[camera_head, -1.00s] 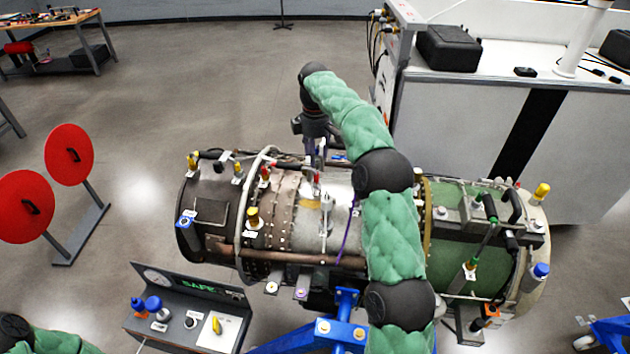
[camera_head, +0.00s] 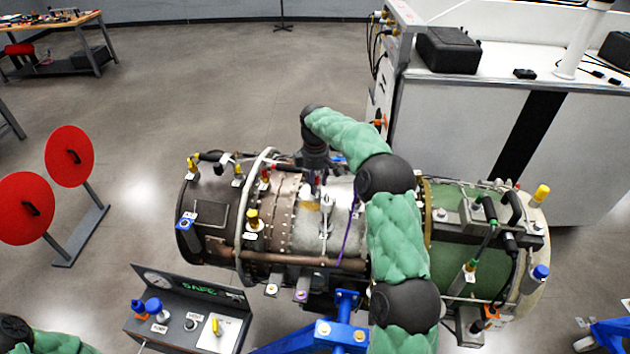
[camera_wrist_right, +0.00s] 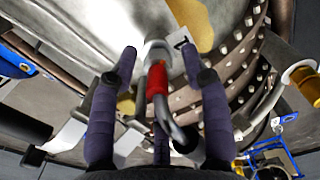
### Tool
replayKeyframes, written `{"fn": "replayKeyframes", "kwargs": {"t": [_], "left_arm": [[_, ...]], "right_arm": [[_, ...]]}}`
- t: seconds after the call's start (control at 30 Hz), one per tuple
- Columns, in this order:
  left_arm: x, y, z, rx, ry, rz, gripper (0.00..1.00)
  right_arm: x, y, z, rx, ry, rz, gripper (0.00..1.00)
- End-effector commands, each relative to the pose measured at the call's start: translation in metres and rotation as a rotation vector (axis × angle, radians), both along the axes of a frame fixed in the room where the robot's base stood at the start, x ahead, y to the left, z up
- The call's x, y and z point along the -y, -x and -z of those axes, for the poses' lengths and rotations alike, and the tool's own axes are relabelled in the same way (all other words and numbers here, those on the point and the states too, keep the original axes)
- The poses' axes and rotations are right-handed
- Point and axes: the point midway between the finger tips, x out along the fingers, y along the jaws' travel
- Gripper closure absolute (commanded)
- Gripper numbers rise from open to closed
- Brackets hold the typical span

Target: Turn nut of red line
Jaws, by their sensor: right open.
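The turbine (camera_head: 345,230) lies across the middle of the head view. In the right wrist view, the red line (camera_wrist_right: 157,78) has a red sleeve, with a silver nut (camera_wrist_right: 155,50) at its end on the turbine's casing. My right gripper (camera_wrist_right: 160,58) is open, with one dark finger on each side of the nut and red sleeve. Gaps show between the fingers and the line. In the head view my right gripper (camera_head: 316,182) points down at the top of the turbine and hides much of this line. My left gripper is outside the view.
Another red-marked fitting (camera_head: 265,173) and a yellow-capped fitting (camera_head: 252,218) stand to the left on the turbine. A purple cable (camera_head: 349,235) runs close by on the right. A control panel (camera_head: 190,310) marked SAFE stands in front. Red discs (camera_head: 69,155) stand at left.

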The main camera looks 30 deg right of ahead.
Motion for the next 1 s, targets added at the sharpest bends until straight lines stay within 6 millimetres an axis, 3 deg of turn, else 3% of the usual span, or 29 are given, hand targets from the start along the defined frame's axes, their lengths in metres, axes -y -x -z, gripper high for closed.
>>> {"fn": "replayKeyframes", "kwargs": {"t": [0.07, 0.23, 0.67, 1.0], "left_arm": [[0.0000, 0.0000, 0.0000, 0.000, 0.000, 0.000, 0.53], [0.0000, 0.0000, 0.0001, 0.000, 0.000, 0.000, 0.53], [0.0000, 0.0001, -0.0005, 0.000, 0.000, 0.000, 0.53], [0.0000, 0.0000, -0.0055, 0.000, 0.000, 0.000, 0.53]], "right_arm": [[-0.0001, -0.0001, 0.0000, 0.000, 0.000, 0.000, 0.53], [-0.0003, -0.0001, -0.0002, 0.000, 0.000, -0.001, 1.00], [-0.0016, -0.0009, -0.0006, 0.002, -0.002, 0.012, 1.00], [-0.0015, -0.0023, -0.0018, 0.004, -0.003, 0.179, 1.00]]}}
